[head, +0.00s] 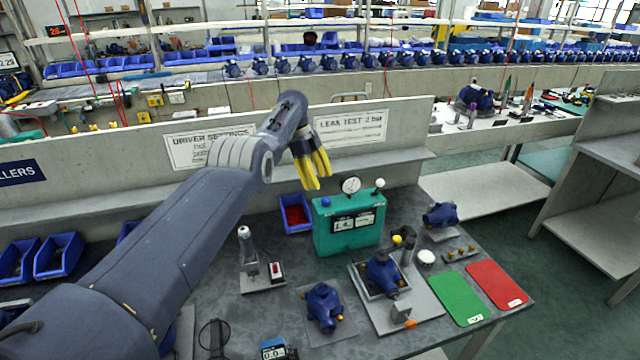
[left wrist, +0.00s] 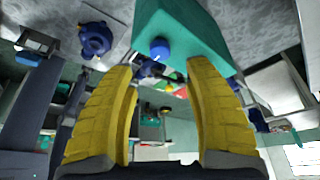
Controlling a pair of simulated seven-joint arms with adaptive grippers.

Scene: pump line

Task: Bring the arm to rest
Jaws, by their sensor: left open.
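My left arm reaches in from the left in the head view. Its gripper (head: 318,182), with yellow fingers, hangs above the back of the workbench, just behind and left of the green test box (head: 348,236) with its gauge. The fingers are apart and empty. In the left wrist view the two yellow fingers (left wrist: 166,75) spread wide, with the green box (left wrist: 180,35) and its blue knob (left wrist: 159,48) beyond them. My right gripper does not show.
Blue pumps stand on the bench (head: 240,320): one on a plate (head: 323,306), one in a fixture (head: 382,276), one at back right (head: 440,215). A green mat (head: 457,299) and a red mat (head: 496,285) lie at right. A low wall (head: 100,185) with signs runs behind.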

